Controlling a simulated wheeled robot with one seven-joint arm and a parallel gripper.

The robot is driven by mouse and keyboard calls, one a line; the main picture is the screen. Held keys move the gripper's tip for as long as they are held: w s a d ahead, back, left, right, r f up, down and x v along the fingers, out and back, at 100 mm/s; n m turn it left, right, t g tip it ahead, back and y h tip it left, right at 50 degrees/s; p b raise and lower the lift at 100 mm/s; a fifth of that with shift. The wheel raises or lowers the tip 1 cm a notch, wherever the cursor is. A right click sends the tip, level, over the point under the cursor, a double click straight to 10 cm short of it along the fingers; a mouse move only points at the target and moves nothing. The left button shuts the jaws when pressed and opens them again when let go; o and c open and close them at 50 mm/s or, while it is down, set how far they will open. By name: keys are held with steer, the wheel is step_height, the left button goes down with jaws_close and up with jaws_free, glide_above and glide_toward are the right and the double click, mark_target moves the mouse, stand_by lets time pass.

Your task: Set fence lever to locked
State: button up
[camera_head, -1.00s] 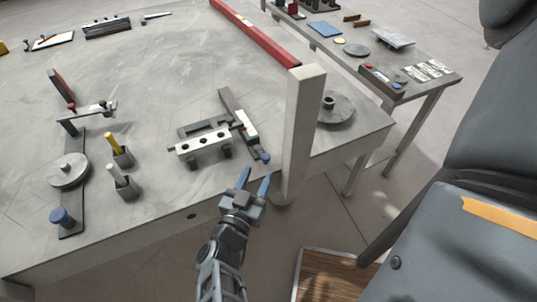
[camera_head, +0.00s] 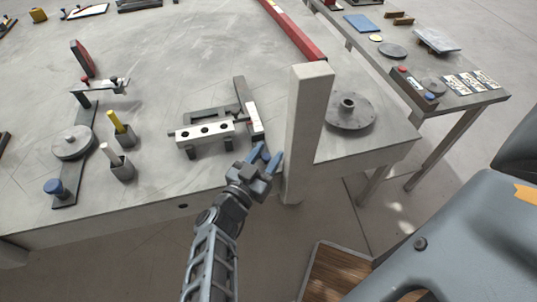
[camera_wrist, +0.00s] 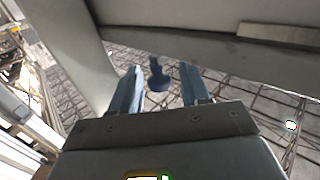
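My gripper (camera_head: 265,157) is at the table's front edge, just left of the tall pale post. Its two blue fingers stand apart in the wrist view (camera_wrist: 160,92). A small blue knob (camera_wrist: 158,80) on a short stem shows between them, with a gap on both sides; I cannot tell its depth. It looks like the lever's knob at the near end of the dark bar with a pale plate (camera_head: 254,120). In the head view my fingers hide that end. The lever's lock state cannot be read.
A pale block with holes (camera_head: 205,131) sits left of the bar. The tall post (camera_head: 305,125) stands close to my gripper's right. A round flange (camera_head: 350,112) lies beyond it. Blue-knobbed fixture (camera_head: 58,187) and two small holders (camera_head: 122,168) are at left.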

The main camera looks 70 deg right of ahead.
jaws_close()
stand_by(0.3)
steer(key=shift+s+d+r+n+t+p, duration=0.1)
steer(key=shift+n+t+p, duration=0.25)
steer(key=shift+t, duration=0.15)
steer(key=shift+s+d+n+t+p, duration=0.15)
steer(key=shift+n+t+p, duration=0.2)
steer(key=shift+t, duration=0.25)
jaws_free()
